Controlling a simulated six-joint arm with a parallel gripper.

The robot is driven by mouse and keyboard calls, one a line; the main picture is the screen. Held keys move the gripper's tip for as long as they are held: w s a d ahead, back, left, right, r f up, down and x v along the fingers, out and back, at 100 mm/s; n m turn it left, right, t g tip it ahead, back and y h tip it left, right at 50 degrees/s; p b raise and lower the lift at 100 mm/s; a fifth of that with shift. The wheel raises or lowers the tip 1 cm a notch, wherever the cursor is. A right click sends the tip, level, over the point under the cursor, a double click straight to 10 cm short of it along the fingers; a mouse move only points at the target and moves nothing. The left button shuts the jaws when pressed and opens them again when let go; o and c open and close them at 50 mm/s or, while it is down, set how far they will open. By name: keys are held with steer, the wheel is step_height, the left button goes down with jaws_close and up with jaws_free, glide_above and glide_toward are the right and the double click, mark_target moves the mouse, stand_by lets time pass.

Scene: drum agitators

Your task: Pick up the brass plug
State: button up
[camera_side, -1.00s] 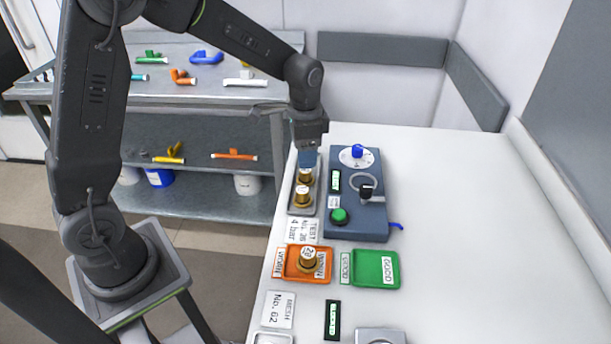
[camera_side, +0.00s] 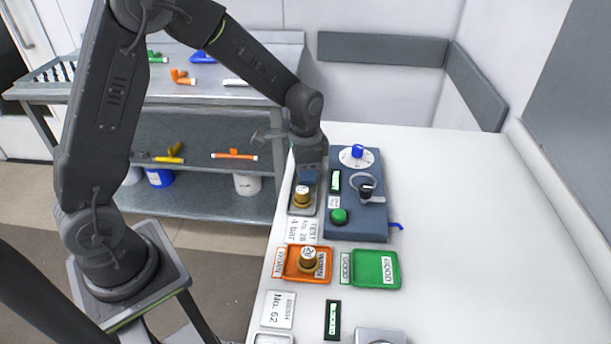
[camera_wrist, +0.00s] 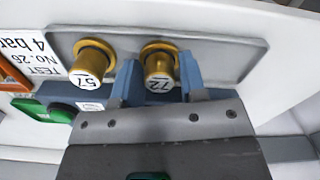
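My gripper (camera_side: 309,178) is low over the far end of the grey tray (camera_side: 293,210). In the wrist view my gripper's two blue fingers (camera_wrist: 158,68) stand on either side of a brass plug marked 72 (camera_wrist: 159,62), with a small gap showing at each side. That plug is hidden behind the gripper in the side view. A second brass plug (camera_side: 302,196) stands in the same tray nearer the front; it also shows left of the fingers in the wrist view (camera_wrist: 90,62). A third brass plug (camera_side: 308,258) sits on the orange "worn" tray (camera_side: 291,272).
The dark blue test unit (camera_side: 368,222), with a blue knob (camera_side: 357,151) and green button (camera_side: 339,216), stands just right of the grey tray. A green "good" tray (camera_side: 366,271) is empty. The white bench (camera_side: 470,220) is clear to the right.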

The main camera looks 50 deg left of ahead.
jaws_close()
steer(key=shift+r, duration=0.1)
